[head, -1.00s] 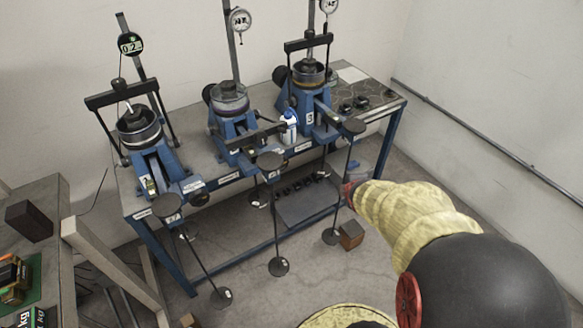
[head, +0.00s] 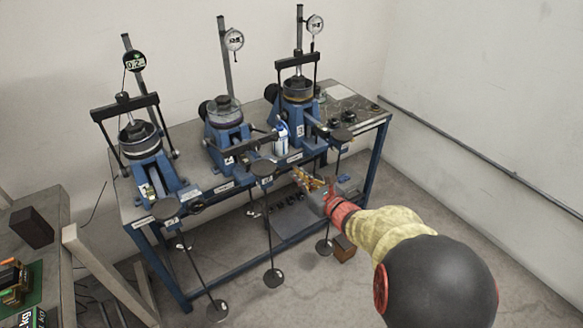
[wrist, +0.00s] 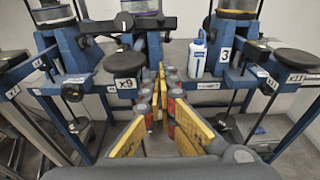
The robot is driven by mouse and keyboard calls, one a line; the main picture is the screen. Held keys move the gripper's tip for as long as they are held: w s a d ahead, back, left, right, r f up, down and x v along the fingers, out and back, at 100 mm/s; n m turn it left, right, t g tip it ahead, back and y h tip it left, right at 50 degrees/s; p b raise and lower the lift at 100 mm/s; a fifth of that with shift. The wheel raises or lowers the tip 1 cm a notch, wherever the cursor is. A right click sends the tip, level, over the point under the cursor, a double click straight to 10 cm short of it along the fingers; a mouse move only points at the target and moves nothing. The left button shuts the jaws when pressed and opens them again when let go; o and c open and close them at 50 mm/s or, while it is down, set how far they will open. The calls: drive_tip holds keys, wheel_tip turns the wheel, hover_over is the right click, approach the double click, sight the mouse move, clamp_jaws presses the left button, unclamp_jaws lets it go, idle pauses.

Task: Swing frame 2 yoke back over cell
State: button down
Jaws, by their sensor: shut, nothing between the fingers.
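Frame 2 (head: 225,138) is the middle blue lever frame on the bench. Its clear-walled cell (head: 224,112) stands uncovered on top; the cell's lower part shows at the top of the wrist view (wrist: 140,17). The dark yoke bar (head: 252,142) is swung forward and hangs low in front of the cell; it also crosses the upper left of the wrist view (wrist: 128,26). My gripper (head: 300,174) is shut and empty, in front of the bench, to the right of and below the yoke. Its yellow fingers converge in the wrist view (wrist: 160,72), apart from the yoke.
A white bottle (head: 281,138) stands between frame 2 and the right frame (head: 299,112), close to the yoke's right end. The left frame (head: 140,150) and right frame have yokes over their cells. Round hanger pads (head: 263,167) project before the bench.

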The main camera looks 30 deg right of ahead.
drive_tip(key=w+r+b, duration=0.1)
drive_tip(key=w+r, duration=0.1)
drive_tip(key=w, duration=0.8)
drive_tip(key=shift+a+r, duration=0.15)
drive_tip(key=shift+w+r, duration=0.1)
drive_tip(key=shift+w, duration=0.05)
